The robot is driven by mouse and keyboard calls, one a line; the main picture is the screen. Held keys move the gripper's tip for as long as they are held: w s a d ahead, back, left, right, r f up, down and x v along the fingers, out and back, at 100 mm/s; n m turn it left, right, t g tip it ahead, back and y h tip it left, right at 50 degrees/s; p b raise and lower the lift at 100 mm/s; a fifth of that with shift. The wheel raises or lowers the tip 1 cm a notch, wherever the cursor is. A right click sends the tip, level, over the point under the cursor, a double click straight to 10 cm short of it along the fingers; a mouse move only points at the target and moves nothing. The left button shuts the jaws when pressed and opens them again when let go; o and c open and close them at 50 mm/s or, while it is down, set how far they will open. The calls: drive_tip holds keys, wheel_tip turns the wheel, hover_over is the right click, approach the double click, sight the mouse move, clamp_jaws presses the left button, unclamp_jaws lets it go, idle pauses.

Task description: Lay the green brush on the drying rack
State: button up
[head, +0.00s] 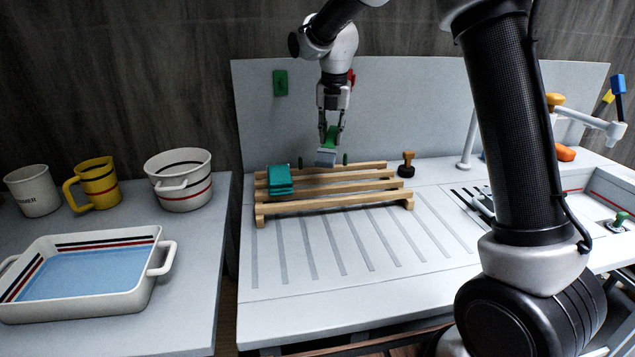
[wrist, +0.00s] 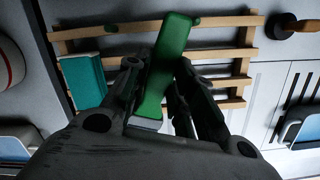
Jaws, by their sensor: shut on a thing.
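My gripper (head: 331,128) points down over the back part of the wooden drying rack (head: 335,203). It is shut on the green brush (head: 331,138), which has a green handle and a grey-blue end that hangs below the fingers. In the wrist view the brush's long green handle (wrist: 167,58) lies between the two fingers (wrist: 155,85), with the slats of the rack (wrist: 235,60) behind it. I cannot tell whether the brush's lower end touches the rack. A teal folded item (head: 280,181) lies on the rack's left part.
The rack's middle and right slats are bare. A wooden-knobbed stopper (head: 406,163) stands right of the rack. A tap (head: 575,115) and sink are at the right. A baking dish (head: 85,275), a white pot (head: 180,180) and a yellow mug (head: 98,183) stand on the left counter.

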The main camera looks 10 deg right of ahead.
sight(327, 176)
drive_tip(key=shift+w+a+n+g, duration=0.15)
drive_tip(key=shift+a+n+g, duration=0.2)
drive_tip(key=shift+n, duration=0.55)
drive_tip(key=shift+w+a+f+n+g, duration=0.15)
drive_tip(key=shift+n+g, duration=0.2)
drive_tip(key=shift+n, duration=0.65)
drive_tip(key=shift+g, duration=0.3)
wheel_tip(327, 176, down, 10)
drive_tip(key=shift+r, duration=0.1)
drive_tip(key=o, duration=1)
